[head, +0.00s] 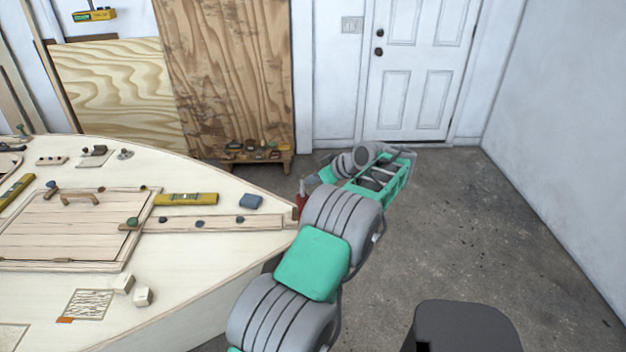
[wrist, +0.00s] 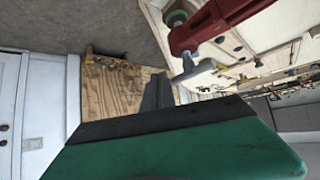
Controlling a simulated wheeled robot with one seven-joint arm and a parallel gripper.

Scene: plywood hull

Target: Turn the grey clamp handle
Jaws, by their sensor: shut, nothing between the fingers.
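A red clamp (wrist: 215,25) fills the upper right of the wrist view. Its grey handle (wrist: 188,69) sticks out from its lower end, close beside the fingertips.
The plywood hull (head: 200,275) fills the left of the head view, with a hatch, yellow level (head: 187,199) and blue block (head: 251,201) on deck. A low pallet of small items (head: 255,155) stands behind it. The concrete floor to the right is clear up to the white door (head: 415,80).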

